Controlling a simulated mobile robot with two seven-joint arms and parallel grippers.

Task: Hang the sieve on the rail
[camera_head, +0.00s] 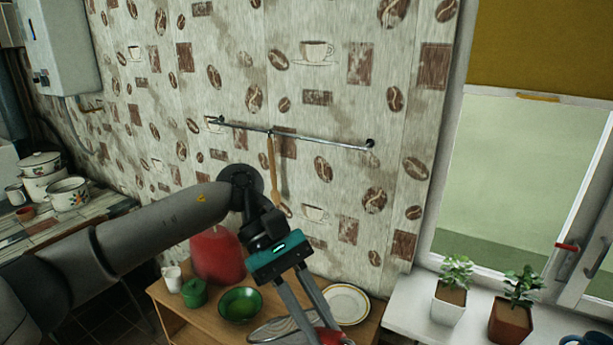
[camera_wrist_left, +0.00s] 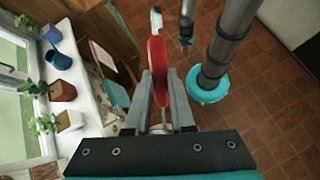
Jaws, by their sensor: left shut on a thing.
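The rail (camera_head: 310,139) is a thin metal bar fixed along the patterned wall. A wooden spoon (camera_head: 272,165) hangs from it near the middle. My left gripper (camera_head: 331,335) is low in front of the wall, below the rail, with its fingers pointing down. It is shut on the red handle of the sieve (camera_head: 333,338). In the left wrist view the handle (camera_wrist_left: 158,75) sits between the fingers, with a pale metal end beyond it. The sieve's grey round part seems to show left of the fingers in the head view. A dark shape at the top of the wrist view may be my right gripper (camera_wrist_left: 187,40).
A low wooden cabinet (camera_head: 170,301) below the rail bears a red pot (camera_head: 216,255), a green bowl (camera_head: 240,304), a small green pot (camera_head: 194,293), a white mug (camera_head: 172,279) and a plate (camera_head: 346,304). Potted plants stand on the windowsill (camera_head: 408,318) at right.

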